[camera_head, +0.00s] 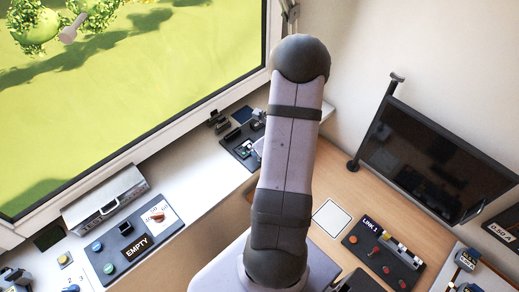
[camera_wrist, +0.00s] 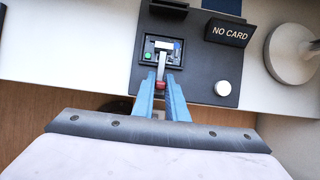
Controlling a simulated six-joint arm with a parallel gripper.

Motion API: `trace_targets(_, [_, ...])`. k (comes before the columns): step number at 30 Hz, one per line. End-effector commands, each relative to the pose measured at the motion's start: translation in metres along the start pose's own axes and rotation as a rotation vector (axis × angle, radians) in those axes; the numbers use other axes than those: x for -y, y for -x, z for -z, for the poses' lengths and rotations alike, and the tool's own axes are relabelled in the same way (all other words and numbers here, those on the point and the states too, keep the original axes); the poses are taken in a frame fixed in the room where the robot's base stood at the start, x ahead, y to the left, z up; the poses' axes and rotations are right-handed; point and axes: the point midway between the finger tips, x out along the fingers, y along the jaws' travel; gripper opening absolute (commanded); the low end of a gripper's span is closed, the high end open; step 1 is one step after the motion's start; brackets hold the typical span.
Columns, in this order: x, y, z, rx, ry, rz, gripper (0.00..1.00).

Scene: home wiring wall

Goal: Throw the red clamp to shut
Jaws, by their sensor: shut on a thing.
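The red clamp (camera_wrist: 160,86) shows in the wrist view as a red tip on a pale metal lever. My gripper (camera_wrist: 161,88) has its two blue fingers closed around the red tip, which is partly hidden between them. I cannot tell the clamp's exact angle. In the head view the panel (camera_head: 236,152) is partly behind my arm, and the clamp cannot be made out there.
A "NO CARD" display (camera_wrist: 229,32) and a white round button (camera_wrist: 222,88) sit on the same panel. A round grey base (camera_wrist: 292,54) stands to the right. In the head view, an "EMPTY" panel (camera_head: 120,262), silver case (camera_head: 105,200), "LINK 1" panel (camera_head: 398,268) and dark screen (camera_head: 430,160) surround my arm.

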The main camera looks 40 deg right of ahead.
Motion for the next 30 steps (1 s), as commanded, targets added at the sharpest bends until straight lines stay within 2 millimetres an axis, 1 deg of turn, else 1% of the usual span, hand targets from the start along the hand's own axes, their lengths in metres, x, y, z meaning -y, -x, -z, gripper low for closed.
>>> trace_targets(3, [0.001,0.0,0.0,0.0,0.001,0.002,0.0])
trace_targets(4, [0.001,0.0,0.0,0.0,0.001,0.002,0.17])
trace_targets(6, [0.001,0.0,0.0,0.0,0.001,0.001,0.31])
trace_targets(15, [0.0,0.0,0.0,0.0,0.0,0.0,0.31])
trace_targets(20, [0.0,0.006,0.0,0.001,0.001,0.001,0.31])
trace_targets(26, [0.001,0.025,0.0,0.002,0.002,0.002,0.31])
trace_targets(30, [0.001,0.043,-0.001,0.003,0.001,0.003,0.31])
